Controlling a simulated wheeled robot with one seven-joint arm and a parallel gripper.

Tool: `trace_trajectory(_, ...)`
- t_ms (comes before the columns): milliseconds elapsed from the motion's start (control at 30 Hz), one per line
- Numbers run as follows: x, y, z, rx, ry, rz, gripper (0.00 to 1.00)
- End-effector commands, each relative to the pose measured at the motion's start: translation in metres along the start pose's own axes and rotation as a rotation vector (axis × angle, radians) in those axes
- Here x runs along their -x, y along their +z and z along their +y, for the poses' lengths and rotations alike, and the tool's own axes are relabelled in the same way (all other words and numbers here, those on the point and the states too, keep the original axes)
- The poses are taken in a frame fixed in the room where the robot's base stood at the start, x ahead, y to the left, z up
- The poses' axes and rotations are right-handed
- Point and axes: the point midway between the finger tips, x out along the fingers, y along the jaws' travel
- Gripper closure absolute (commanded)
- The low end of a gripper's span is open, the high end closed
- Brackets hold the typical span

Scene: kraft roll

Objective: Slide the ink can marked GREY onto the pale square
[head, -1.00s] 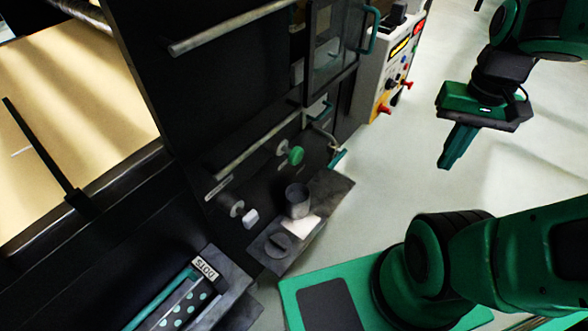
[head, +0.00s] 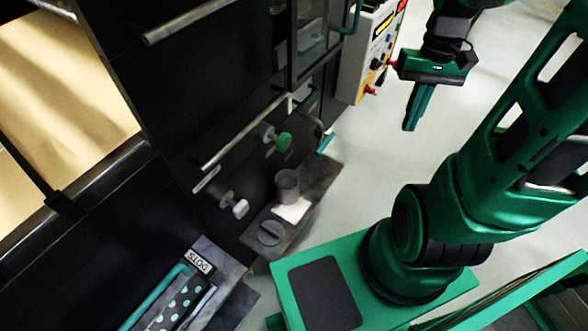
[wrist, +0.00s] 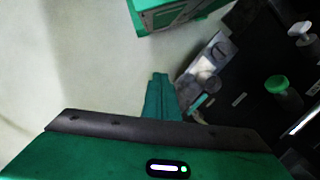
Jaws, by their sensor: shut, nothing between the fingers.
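A small grey can (head: 287,187) stands upright on a dark metal shelf (head: 318,188) at the machine's front. No marking can be read on it. The pale square (head: 291,209) lies at the can's foot and shows mostly on its near side; the can hides how far they overlap. My gripper (head: 417,105) is shut and empty, pointing down in the air to the right of the can and well apart from it. In the wrist view my closed fingers (wrist: 160,95) point toward the floor, with the can (wrist: 208,81) small beyond them to the right.
A round dark disc (head: 270,233) sits on the shelf beside the pale square. A green knob (head: 283,141), a white knob (head: 240,208) and a rail stick out above the shelf. A DOTS tray (head: 180,300) is at lower left.

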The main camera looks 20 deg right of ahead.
Motion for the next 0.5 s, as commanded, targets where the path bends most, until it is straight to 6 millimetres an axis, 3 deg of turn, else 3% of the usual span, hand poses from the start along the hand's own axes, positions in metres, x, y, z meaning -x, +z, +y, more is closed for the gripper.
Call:
trace_trajectory(200, -0.038, -0.047, -0.009, 0.078, -0.065, -0.093, 1.00)
trace_trajectory(500, -0.107, -0.099, -0.023, 0.178, -0.221, -0.193, 1.00)
